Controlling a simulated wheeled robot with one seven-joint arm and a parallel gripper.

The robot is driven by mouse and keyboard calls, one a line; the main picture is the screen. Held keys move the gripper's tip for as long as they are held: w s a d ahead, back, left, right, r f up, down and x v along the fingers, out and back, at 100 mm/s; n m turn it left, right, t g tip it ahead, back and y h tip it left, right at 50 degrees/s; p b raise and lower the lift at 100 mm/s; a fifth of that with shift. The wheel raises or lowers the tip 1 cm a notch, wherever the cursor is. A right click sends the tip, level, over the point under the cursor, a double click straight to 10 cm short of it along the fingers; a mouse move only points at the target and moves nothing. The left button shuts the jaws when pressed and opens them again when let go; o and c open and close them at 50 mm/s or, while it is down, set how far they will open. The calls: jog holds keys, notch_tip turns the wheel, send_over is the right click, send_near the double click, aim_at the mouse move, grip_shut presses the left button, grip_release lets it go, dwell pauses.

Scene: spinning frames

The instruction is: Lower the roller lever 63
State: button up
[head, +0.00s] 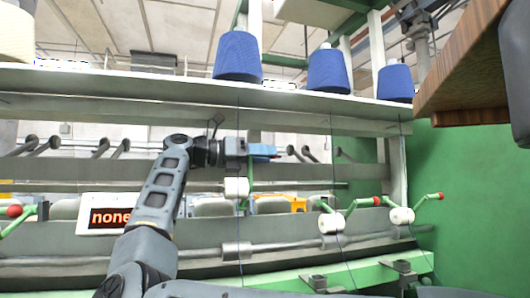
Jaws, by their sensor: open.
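Several roller levers with green arms and white rollers line the frame in the head view. The middle one has its white roller (237,188) below my gripper, and its green arm (249,178) stands nearly upright, its top end hidden at the gripper. My gripper (264,151) has blue fingers, is open, and points right at the top of this arm; I cannot tell whether it touches. Two more levers, with white rollers (332,222) and (402,215), slant up to red knobs at the right. No number 63 is readable.
A display (108,217) reading "none" is at the left, partly behind my arm. A red-knobbed lever (14,211) is at the far left. Blue yarn cones (238,57) stand on the shelf (180,88) above. A brown wooden object (465,75) juts in at upper right.

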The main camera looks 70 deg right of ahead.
jog(key=shift+s+d, duration=0.2)
grip_shut()
dwell(0.3)
